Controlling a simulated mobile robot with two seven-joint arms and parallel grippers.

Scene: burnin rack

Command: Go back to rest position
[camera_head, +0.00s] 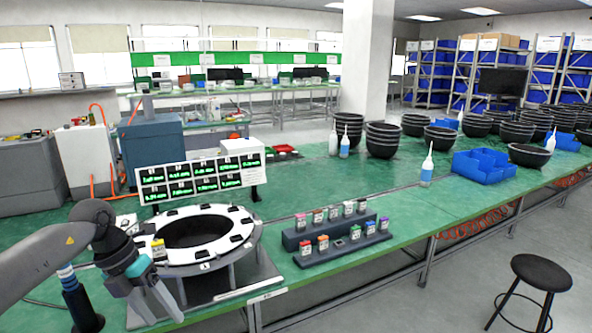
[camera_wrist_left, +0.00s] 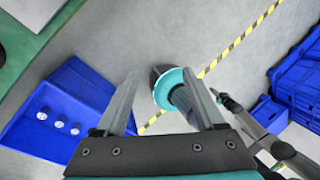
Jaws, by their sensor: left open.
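My left gripper (camera_head: 160,312) is open and empty, pointing down at the front left of the green table, in front of the round white ring fixture (camera_head: 243,238).
A stepped dark rack (camera_head: 345,247) with several coloured modules stands right of the ring. A display panel (camera_head: 200,178) stands behind it. Bottles, black bowls and blue bins (camera_head: 483,165) fill the table's far right. A blue floor bin (camera_wrist_left: 60,125) lies below the left wrist.

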